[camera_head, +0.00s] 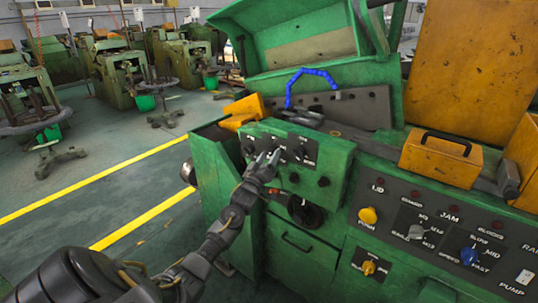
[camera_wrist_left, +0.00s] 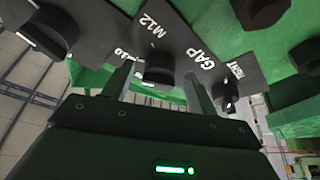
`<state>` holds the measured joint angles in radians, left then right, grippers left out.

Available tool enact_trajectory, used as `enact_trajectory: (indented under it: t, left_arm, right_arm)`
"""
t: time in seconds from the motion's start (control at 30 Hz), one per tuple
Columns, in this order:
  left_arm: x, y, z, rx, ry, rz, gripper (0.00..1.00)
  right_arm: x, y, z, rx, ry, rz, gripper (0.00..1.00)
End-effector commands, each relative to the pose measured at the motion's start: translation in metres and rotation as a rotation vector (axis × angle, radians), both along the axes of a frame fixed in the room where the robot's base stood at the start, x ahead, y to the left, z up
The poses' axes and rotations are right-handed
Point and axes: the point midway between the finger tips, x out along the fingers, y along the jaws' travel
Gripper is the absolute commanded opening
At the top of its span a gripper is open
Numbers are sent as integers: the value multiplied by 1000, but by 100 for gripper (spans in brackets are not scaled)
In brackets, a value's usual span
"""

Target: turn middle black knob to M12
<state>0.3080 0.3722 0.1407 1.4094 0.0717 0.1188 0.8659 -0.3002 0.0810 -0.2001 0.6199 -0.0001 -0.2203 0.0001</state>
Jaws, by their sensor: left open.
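My left gripper (camera_head: 267,156) is at the front panel of the green machine, close to a row of black knobs. In the left wrist view its two fingers (camera_wrist_left: 159,86) are apart, one on each side of a black knob (camera_wrist_left: 159,65). I cannot tell whether they touch it. The label M12 (camera_wrist_left: 158,32) is printed on the dark plate beside this knob, and a small pale mark shows near the knob's lower edge. In the head view the gripper largely covers this knob. My right gripper is out of view.
Other black knobs stand close by: one to the left (camera_wrist_left: 52,32), one to the right near the GAP label (camera_wrist_left: 224,92). In the head view, a drawer (camera_head: 296,243) lies below, and a control panel with yellow (camera_head: 368,215) and blue (camera_head: 468,256) knobs stands to the right.

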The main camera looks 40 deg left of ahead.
Motion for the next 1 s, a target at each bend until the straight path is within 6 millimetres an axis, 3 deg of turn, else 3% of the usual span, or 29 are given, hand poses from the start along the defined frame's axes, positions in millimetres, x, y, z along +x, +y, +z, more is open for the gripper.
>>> enact_trajectory:
  t: [0.37,0.7,1.0]
  left_arm:
    - [5,1,2,0,0,0,58]
    - [5,1,2,0,0,0,14]
    - [5,2,-1,43,1,0,14]
  right_arm:
    - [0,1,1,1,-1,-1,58]
    - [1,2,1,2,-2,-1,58]
    - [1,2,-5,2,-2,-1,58]
